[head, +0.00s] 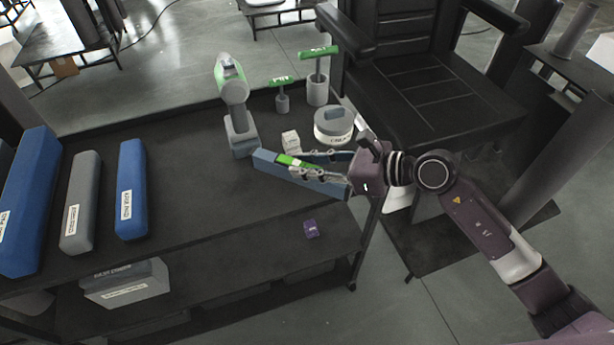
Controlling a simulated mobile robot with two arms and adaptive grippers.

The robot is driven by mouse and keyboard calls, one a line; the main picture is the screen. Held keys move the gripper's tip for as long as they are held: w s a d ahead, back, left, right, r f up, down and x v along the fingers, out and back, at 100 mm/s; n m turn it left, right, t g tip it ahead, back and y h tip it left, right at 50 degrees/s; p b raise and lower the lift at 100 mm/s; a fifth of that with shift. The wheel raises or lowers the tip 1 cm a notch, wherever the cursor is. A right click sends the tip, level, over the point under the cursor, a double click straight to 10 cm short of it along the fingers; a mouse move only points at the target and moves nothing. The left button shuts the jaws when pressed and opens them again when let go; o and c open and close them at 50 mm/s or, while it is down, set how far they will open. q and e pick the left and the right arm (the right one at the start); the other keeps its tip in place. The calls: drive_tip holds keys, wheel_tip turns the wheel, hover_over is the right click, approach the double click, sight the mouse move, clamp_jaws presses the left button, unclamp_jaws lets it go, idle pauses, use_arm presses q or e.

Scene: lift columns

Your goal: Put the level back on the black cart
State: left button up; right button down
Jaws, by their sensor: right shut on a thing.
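The level (268,166), a long blue-grey bar with a green patch, is near the right end of the black cart (195,190). My right gripper (305,165) comes in from the right and is shut on the level, its fingers along both sides and covering part of it. The level appears over the cart's top; I cannot tell whether it touches the surface. My left gripper is out of view.
A green-and-grey drill (233,95), a small white box (291,142), a round grey container (333,125) and two green-handled tools (281,92) (318,75) stand around the level. Long blue and grey blocks (131,190) lie left. The cart top's middle is clear. A black chair (430,90) stands behind right.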

sight(307, 180)
wheel_tip(307, 180, down, 4)
drive_tip(key=shift+f, duration=0.2)
drive_tip(key=shift+f, duration=0.2)
drive_tip(key=c, duration=1.7)
unclamp_jaws()
